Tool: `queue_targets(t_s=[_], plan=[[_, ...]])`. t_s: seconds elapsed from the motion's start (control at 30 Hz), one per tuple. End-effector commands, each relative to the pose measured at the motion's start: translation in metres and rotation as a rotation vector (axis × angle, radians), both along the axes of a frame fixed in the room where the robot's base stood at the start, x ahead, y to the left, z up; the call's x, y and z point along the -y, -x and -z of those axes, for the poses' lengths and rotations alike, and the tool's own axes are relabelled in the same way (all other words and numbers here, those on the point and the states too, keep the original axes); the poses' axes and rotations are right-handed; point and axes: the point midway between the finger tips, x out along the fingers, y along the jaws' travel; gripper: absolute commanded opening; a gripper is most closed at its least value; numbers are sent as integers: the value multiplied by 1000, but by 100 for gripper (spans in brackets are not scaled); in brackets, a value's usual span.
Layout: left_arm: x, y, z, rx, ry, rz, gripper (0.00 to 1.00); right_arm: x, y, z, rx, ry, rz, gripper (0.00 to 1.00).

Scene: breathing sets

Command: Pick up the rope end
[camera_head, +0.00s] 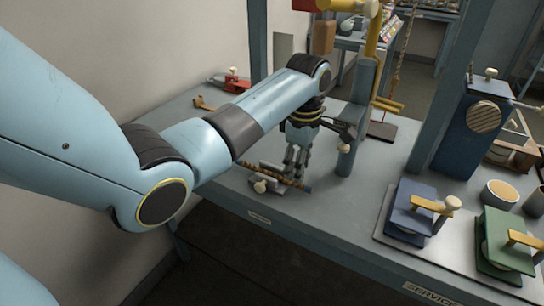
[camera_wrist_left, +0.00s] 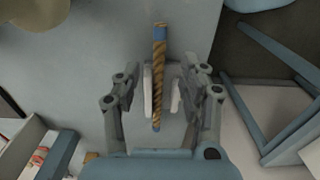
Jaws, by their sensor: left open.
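A short brown twisted rope (camera_head: 275,174) with a dark end lies at the front edge of the blue-grey table, below my left gripper (camera_head: 296,172). In the left wrist view the rope (camera_wrist_left: 158,80) runs lengthwise through the picture, with blue bands at its far end and near end. My right gripper is not in view.
A blue post (camera_head: 360,120) stands close to the right of my left gripper. Blue (camera_head: 410,212) and green (camera_head: 506,243) lever devices stand on a pale plate farther right.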

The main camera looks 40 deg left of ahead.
Motion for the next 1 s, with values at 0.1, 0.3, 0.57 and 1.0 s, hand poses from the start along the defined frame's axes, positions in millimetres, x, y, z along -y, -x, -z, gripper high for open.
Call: queue_targets(t_s=[0.1,0.3,0.57,1.0], plan=[[-5,1,18,-5,-1,0,42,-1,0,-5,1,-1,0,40],[-6,1,44,-2,0,1,42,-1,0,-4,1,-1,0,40],[-6,1,47,-1,-1,2,42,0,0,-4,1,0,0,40],[-6,1,46,-1,-1,2,0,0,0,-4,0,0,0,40]])
